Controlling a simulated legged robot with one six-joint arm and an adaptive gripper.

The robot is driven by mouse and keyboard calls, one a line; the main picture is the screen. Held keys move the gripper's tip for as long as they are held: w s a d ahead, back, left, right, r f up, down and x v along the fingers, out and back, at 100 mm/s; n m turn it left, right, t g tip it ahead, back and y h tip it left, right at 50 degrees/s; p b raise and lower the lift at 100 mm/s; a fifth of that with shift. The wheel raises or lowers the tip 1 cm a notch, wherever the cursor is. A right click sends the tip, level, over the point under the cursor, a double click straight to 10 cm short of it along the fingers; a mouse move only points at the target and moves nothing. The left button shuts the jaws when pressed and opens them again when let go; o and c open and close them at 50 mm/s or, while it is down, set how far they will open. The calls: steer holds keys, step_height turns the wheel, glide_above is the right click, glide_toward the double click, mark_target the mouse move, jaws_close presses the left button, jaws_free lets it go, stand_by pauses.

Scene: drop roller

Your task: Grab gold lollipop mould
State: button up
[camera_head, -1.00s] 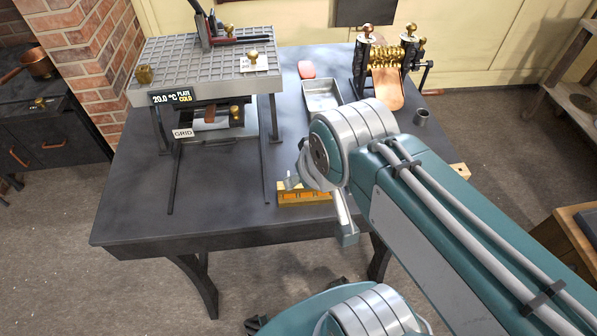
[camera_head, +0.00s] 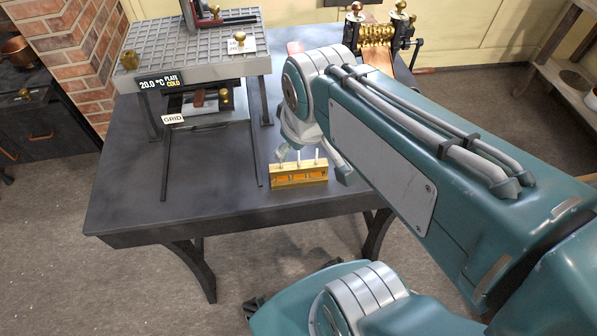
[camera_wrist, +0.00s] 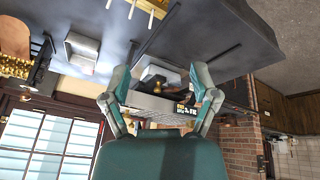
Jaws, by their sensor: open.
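The gold lollipop mould (camera_head: 299,178) is a small gold block with several pale upright sticks. It sits near the front edge of the dark table in the head view. In the wrist view part of the mould (camera_wrist: 152,6) shows at the top edge, cut off, with pale sticks beside it. My gripper (camera_wrist: 160,78) is open, its two fingers spread with nothing held between them. In the head view the gripper is partly hidden by my arm, just behind and above the mould; I cannot see any contact.
The dark table (camera_head: 120,195) is clear left of the mould. A gridded plate stand (camera_head: 200,60) with thin legs stands at the back left. Brass rollers (camera_head: 377,33) stand at the back right. A metal tray (camera_wrist: 80,50) shows in the wrist view.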

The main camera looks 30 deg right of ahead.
steer(key=w+d+f+n+g, duration=0.3)
steer(key=w+f+n, duration=0.2)
steer(key=w+n, duration=0.15)
steer(key=n+g, duration=0.1)
steer(key=n, duration=0.3)
glide_above(299, 171)
steer(key=w, duration=0.1)
step_height(299, 171, down, 5)
steer(key=shift+d+f, duration=0.15)
steer(key=shift+w+f+n, duration=0.15)
steer(key=shift+f+n, duration=0.1)
step_height(299, 171, down, 11)
steer(key=shift+d+r, duration=0.1)
steer(key=shift+r, duration=0.1)
jaws_close()
